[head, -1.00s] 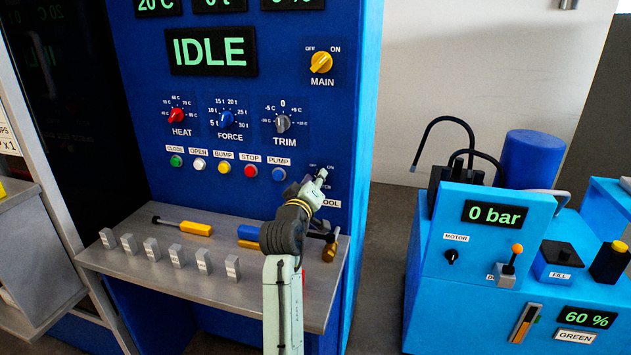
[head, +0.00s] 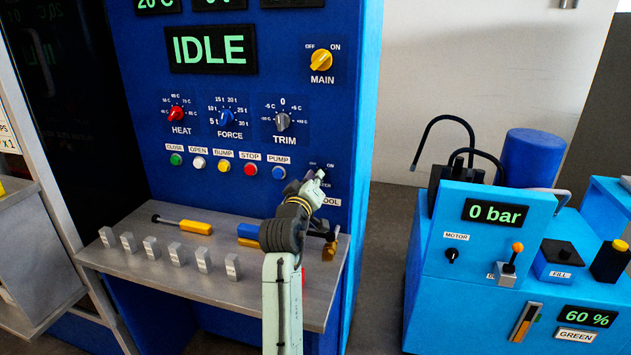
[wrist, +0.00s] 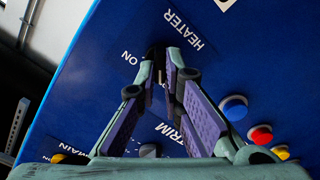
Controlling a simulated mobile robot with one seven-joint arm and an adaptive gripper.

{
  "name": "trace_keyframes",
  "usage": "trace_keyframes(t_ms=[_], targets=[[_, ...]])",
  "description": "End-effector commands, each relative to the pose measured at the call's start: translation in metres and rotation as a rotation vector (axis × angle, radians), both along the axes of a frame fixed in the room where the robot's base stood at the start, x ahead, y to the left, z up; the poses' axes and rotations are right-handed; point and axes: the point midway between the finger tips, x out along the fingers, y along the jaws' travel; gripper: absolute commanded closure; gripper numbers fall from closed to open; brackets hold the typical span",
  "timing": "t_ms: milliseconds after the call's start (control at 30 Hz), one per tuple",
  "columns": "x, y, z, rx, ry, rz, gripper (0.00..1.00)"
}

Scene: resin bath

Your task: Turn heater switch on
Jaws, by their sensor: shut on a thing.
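The heater switch (wrist: 153,53) is a small dark knob on the blue panel, beside the white HEATER lettering and an ON mark in the wrist view. My gripper (wrist: 160,66) reaches the panel with its fingertips closed around the knob. Most of the knob is hidden by the fingers, so its exact angle is unclear. In the head view my gripper (head: 317,177) is at the lower right of the panel, just under small OFF and ON marks, and covers the switch.
A blue PUMP button (head: 278,172) sits left of my gripper, and the TRIM knob (head: 282,122) is above it. A grey shelf (head: 150,270) with small blocks and tools lies below my arm. A light-blue pump unit (head: 430,300) stands to the right.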

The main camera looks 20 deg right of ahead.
Motion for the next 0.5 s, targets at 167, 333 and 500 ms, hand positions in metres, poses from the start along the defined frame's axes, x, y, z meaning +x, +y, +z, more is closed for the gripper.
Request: trace_keyframes(t_ms=[167, 333, 500], targets=[[-0.0002, 0.0001, -0.0023, 0.092, -0.062, 0.000, 1.00], [-0.0005, -0.0003, -0.0021, 0.215, -0.147, 0.001, 1.00], [-0.0009, -0.0008, -0.0019, 0.350, -0.237, 0.001, 1.00]])
